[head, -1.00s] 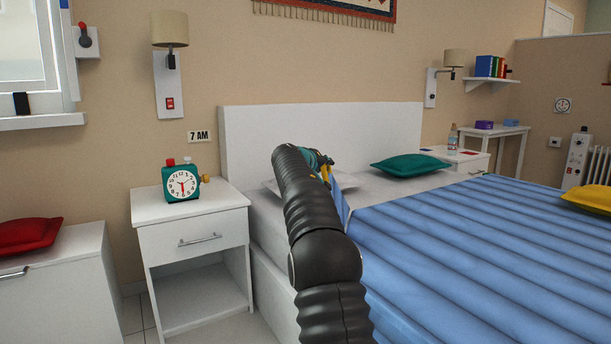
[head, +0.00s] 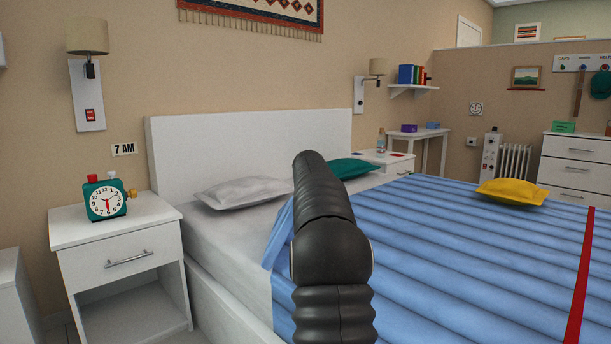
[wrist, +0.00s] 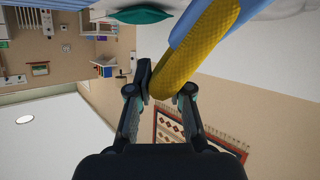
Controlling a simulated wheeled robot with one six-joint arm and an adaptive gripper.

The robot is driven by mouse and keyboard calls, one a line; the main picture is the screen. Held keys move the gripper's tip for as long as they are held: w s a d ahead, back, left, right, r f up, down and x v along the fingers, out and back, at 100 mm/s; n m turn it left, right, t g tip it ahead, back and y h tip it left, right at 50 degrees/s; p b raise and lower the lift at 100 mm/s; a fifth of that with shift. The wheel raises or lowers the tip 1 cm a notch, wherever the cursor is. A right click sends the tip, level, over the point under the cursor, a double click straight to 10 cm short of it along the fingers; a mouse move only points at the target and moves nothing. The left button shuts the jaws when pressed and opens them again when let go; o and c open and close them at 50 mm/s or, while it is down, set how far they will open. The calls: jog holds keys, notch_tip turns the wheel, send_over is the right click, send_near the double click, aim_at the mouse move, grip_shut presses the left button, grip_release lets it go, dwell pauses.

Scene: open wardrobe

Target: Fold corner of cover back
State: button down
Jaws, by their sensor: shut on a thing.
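The blue quilted cover (head: 430,255) lies over the bed. Its near-left corner is raised, and a lifted blue flap (head: 279,236) shows just left of my arm. In the wrist view, my gripper (wrist: 167,88) is shut on a yellow textured tab (wrist: 197,45) at the edge of the blue cloth (wrist: 192,22). In the head view my own black arm hides the gripper and the tab. The white mattress (head: 225,235) is bare beside the flap.
A grey-white pillow (head: 243,192) and a teal pillow (head: 346,168) lie near the headboard (head: 245,145). A yellow cushion (head: 512,192) rests on the cover. A nightstand (head: 115,235) with a teal alarm clock (head: 105,200) stands left of the bed.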

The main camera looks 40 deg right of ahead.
jog(key=shift+s+d+f, duration=0.45)
jog(key=shift+d, duration=0.15)
jog(key=c, duration=1.3)
grip_release()
jog(key=shift+f, duration=0.1)
jog(key=shift+c, duration=0.2)
jog(key=v, duration=1.2)
